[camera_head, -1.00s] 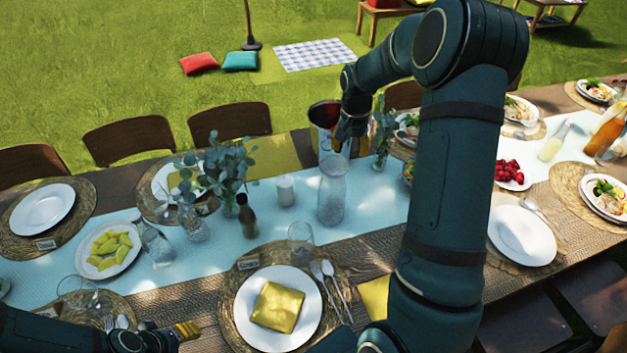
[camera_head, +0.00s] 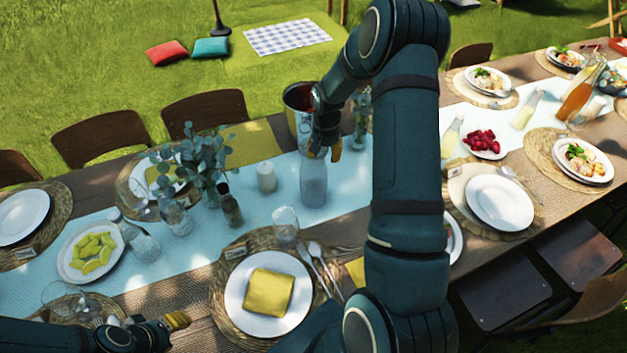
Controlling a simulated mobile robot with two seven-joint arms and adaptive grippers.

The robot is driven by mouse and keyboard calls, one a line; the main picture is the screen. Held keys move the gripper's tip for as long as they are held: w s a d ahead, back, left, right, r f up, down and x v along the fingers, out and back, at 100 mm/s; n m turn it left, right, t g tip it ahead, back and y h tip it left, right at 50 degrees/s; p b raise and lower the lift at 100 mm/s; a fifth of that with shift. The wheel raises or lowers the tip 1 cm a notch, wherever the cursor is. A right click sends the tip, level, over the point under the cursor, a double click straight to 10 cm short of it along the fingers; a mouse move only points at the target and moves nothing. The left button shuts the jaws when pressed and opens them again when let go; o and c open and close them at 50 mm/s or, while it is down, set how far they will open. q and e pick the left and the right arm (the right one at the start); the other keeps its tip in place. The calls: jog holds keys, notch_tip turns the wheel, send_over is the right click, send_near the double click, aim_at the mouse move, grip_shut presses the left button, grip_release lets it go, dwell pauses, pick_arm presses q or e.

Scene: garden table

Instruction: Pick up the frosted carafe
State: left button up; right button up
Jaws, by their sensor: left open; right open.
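The frosted carafe (camera_head: 313,186) stands upright on the pale blue runner near the middle of the table. My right gripper (camera_head: 325,154) hangs open at the top of the carafe, its yellowish fingertips overlapping the neck area in the picture. The gripper hides the carafe's upper end, so I cannot tell whether the fingers are around the neck or touching it. My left gripper (camera_head: 177,322) is low at the left, above the table's near side, away from the carafe and with nothing visible in it.
A clear glass (camera_head: 285,225) stands in front of the carafe and a white candle (camera_head: 266,177) to its left. A dark bottle (camera_head: 230,205) and eucalyptus vase (camera_head: 178,218) are farther left. A metal bucket (camera_head: 291,108) stands behind. A plate with yellow napkin (camera_head: 238,300) is nearer.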

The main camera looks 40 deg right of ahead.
aim_at(324, 162)
notch_tip(324, 162, down, 3)
jog(key=shift+f, duration=0.15)
grip_shut()
jog(key=shift+w+r, duration=0.1)
jog(key=shift+r, duration=0.15)
